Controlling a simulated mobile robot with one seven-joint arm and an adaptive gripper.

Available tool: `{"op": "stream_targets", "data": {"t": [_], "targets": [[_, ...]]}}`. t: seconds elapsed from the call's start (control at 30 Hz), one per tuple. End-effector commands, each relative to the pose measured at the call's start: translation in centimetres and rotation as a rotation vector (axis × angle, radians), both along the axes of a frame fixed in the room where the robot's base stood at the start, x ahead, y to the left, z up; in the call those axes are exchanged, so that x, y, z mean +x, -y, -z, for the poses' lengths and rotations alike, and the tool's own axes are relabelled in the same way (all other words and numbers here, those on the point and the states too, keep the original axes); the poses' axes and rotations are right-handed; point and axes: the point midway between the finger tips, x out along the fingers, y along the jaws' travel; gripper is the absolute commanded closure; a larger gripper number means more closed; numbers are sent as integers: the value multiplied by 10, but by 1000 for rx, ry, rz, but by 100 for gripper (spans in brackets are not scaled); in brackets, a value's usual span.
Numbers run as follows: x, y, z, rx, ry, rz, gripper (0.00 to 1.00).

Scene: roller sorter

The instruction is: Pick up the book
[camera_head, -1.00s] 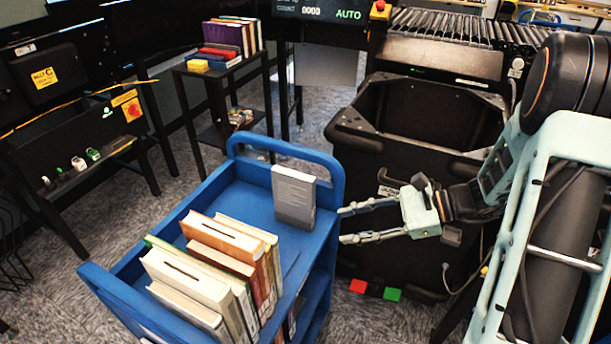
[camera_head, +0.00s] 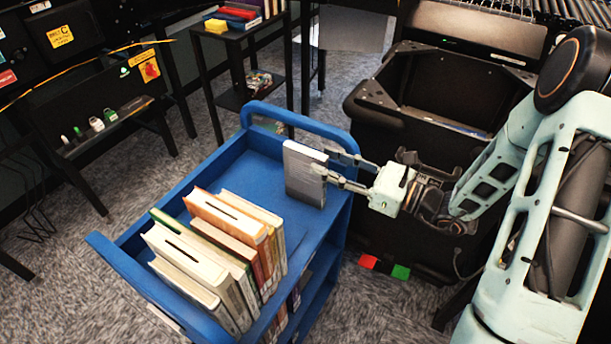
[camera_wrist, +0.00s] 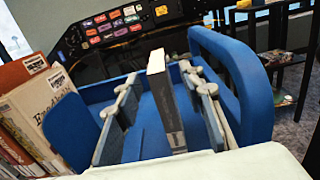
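The grey book (camera_head: 304,175) stands upright, apart from the other books, near the far right end of the blue cart's (camera_head: 160,196) top shelf. My gripper (camera_head: 324,161) has come in from the right with its fingertips at the book's near edge, one on each side. In the wrist view, the book (camera_wrist: 167,104) shows edge-on between the two open fingers (camera_wrist: 163,85). A gap shows on both sides, wider on the left, so neither finger appears to touch it.
Several books (camera_head: 215,240) stand in a row at the cart's near end; some show at the left in the wrist view (camera_wrist: 38,122). The cart's raised blue end (camera_head: 295,118) is just beyond the grey book. A large black bin (camera_head: 365,98) stands right of the cart.

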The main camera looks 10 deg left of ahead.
Motion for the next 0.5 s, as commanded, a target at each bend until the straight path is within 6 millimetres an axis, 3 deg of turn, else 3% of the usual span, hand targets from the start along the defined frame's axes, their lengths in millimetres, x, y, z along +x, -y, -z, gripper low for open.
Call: {"op": "stream_targets", "data": {"t": [0.2, 0.5], "targets": [[8, -32, -3, 1, 1, -4, 64], [11, -37, -3, 0, 1, -1, 64]]}}
